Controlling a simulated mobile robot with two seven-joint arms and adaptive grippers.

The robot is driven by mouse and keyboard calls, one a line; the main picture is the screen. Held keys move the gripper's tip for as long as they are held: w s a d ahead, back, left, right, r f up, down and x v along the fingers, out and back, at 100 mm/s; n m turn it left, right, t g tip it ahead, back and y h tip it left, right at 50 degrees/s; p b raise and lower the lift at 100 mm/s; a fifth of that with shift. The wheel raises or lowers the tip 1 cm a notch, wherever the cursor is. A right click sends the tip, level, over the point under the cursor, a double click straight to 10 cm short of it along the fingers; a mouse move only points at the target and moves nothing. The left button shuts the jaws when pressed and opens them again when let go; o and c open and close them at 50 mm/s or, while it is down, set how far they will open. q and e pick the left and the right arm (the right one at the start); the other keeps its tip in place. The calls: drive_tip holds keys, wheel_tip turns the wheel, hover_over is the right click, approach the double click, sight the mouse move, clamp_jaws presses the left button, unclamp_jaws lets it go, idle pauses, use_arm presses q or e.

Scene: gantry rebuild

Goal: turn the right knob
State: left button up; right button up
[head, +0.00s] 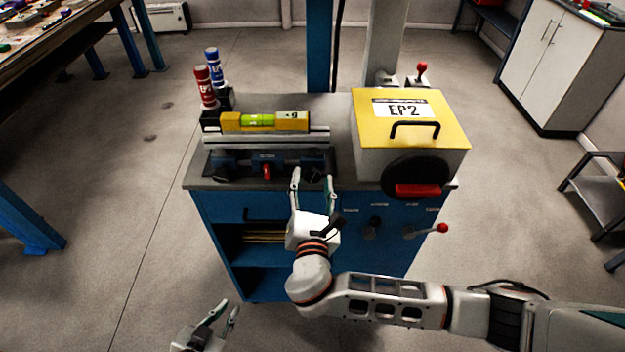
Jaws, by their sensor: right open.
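A black knob (373,228) sits on the blue front panel of the cabinet (390,255), below small white labels. To its right is a lever with a red ball end (442,228). Dark parts just right of my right gripper's body may be another knob, but I cannot tell. My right gripper (312,178) is open and empty, with its fingers pointing up near the cabinet's front top edge, left of the black knob. The gripper and its arm hide part of the panel. My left gripper (228,309) is low at the bottom left, its fingertips apart and empty, away from the cabinet.
A yellow-lidded box marked EP2 (445,125) stands on the cabinet's right side. Floor around the cabinet is clear.

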drive_tip(key=s, duration=1.1)
drive_tip(key=shift+s, duration=0.15)
